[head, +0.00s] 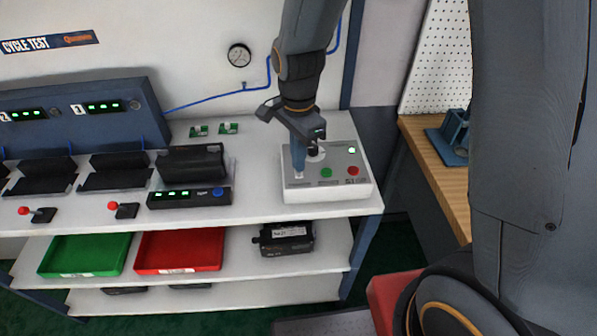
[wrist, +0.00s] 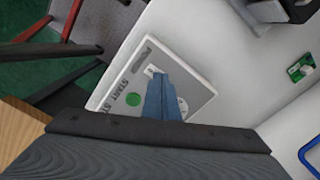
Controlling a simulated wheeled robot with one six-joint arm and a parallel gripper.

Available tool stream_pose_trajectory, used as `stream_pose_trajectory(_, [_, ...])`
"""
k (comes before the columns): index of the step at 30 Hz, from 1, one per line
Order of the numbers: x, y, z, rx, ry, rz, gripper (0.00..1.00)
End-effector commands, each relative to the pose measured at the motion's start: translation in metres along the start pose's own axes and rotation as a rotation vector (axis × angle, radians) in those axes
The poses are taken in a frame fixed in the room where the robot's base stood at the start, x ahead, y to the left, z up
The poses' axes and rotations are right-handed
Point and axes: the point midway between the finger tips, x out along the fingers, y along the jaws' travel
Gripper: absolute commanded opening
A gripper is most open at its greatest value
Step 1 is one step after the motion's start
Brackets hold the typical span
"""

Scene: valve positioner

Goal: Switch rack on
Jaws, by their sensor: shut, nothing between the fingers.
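The control box (head: 328,190) is a light box with a grey top at the right end of the white bench. On it are a green button (head: 326,173), a red button (head: 352,170), a lit green lamp (head: 352,150) and a pale round dial (head: 316,156), partly covered by my gripper. My gripper (head: 299,171) is shut and empty, its blue fingers pointing down at the box's left part.
A black device with a lit display (head: 190,196) stands left of the box. Red and green trays (head: 180,250) sit on the shelf below. Two small green boards (head: 228,128) lie behind. A wooden bench (head: 440,175) stands at the right.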

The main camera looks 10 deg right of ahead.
Motion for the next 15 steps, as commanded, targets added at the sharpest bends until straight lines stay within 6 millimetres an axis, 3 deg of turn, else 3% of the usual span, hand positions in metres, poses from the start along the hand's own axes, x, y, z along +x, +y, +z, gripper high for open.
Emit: stream_pose_trajectory(15, [-0.04, 0.0, 0.0, 0.0, 0.0, -0.002, 0.0])
